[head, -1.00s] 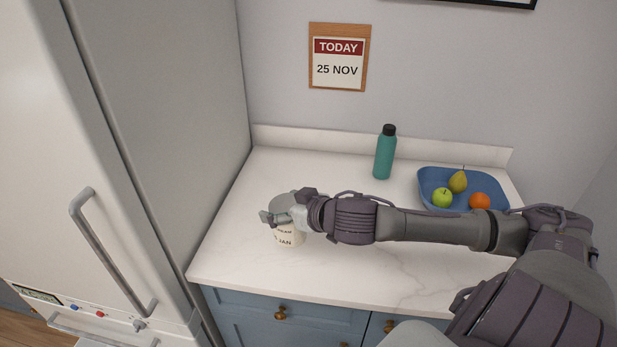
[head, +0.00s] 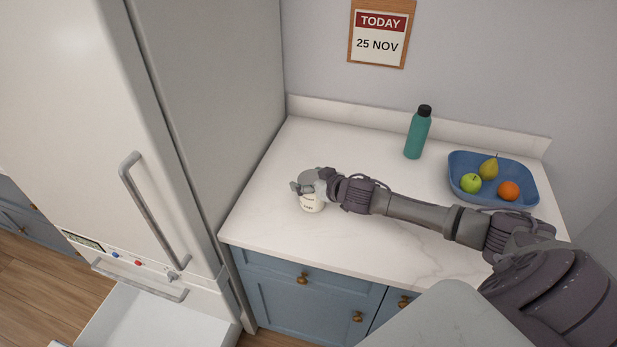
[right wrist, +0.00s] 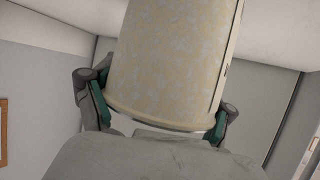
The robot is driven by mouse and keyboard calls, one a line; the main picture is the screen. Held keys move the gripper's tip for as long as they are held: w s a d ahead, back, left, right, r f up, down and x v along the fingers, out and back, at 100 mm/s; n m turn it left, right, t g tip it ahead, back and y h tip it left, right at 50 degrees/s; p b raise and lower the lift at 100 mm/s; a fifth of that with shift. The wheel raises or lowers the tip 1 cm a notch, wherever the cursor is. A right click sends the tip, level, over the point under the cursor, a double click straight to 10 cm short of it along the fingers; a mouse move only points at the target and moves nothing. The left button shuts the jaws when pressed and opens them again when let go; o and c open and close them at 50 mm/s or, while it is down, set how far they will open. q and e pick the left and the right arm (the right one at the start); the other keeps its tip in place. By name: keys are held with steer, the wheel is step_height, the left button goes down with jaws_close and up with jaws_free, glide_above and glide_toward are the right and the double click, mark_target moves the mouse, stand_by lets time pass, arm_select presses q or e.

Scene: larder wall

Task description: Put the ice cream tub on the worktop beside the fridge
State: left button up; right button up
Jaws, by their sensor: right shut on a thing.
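The ice cream tub (head: 311,204) is a small cream tub with dark print, at the left part of the white worktop (head: 265,215) beside the fridge (head: 215,90). My right gripper (head: 308,186) is shut on the tub from above and behind its upper part. In the right wrist view the tub (right wrist: 175,60) fills the middle, between the two fingers of the gripper (right wrist: 160,105). The tub looks upright at worktop level; I cannot tell whether its base touches the surface. My left gripper is not in view.
A teal bottle (head: 418,135) stands near the back wall. A blue tray (head: 465,198) of fruit is at the right. The fridge's lower drawer (head: 150,320) stands open at bottom left. The worktop in front and left of the tub is clear.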

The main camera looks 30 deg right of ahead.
steer(key=shift+f, duration=0.1)
steer(key=o, duration=1.3)
steer(key=shift+s, duration=0.3)
steer(key=shift+r+b+v, duration=0.1)
steer(key=shift+b+v, duration=0.4)
steer(key=shift+v, duration=2.4)
steer(key=shift+r+b+v, duration=0.15)
steer(key=shift+b+v, duration=0.3)
steer(key=shift+v, duration=2.45)
